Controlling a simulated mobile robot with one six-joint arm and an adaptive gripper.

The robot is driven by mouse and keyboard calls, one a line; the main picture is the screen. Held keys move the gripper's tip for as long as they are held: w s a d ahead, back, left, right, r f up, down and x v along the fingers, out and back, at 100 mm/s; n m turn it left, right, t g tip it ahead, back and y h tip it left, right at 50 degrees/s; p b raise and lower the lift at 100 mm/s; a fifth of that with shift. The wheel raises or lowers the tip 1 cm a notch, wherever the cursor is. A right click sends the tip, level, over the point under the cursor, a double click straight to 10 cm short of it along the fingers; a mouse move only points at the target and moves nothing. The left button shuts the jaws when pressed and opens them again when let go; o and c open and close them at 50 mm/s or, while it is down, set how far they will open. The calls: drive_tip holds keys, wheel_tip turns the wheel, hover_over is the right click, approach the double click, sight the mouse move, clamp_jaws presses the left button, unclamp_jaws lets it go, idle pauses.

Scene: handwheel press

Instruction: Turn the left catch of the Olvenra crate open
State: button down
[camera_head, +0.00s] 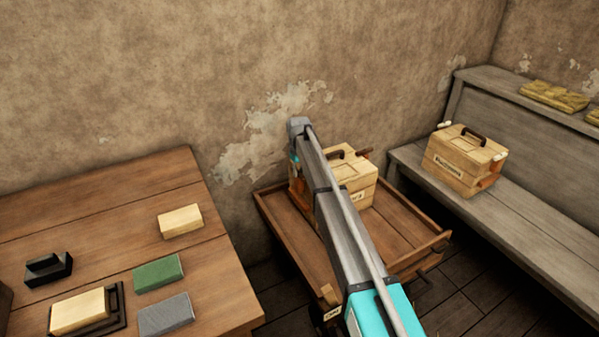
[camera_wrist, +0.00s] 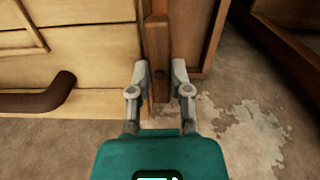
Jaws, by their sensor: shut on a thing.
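A pale wooden crate (camera_head: 352,183) with a dark handle on its lid stands in a wooden tray, partly hidden behind my arm; its label is too small and covered to read. In the wrist view the crate's planks (camera_wrist: 75,65) and brown handle (camera_wrist: 38,103) lie at left. A long wooden catch (camera_wrist: 157,45) with a dark pivot spot runs along the crate's end. My gripper (camera_wrist: 160,82) is shut on this catch, one finger on each side. In the head view my gripper's tips are hidden behind my arm at the crate's left end.
The tray (camera_head: 285,220) has raised rims around the crate. A second crate (camera_head: 455,170) stands on a grey bench (camera_head: 530,220) at right. A table (camera_head: 110,215) at left holds several blocks. The plastered wall (camera_head: 200,80) is close behind the tray.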

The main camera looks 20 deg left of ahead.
drive_tip(key=shift+s+a+m, duration=0.1)
drive_tip(key=shift+m, duration=0.2)
drive_tip(key=c, duration=0.7)
unclamp_jaws()
drive_tip(key=shift+o, duration=0.7)
drive_tip(key=shift+r, duration=0.1)
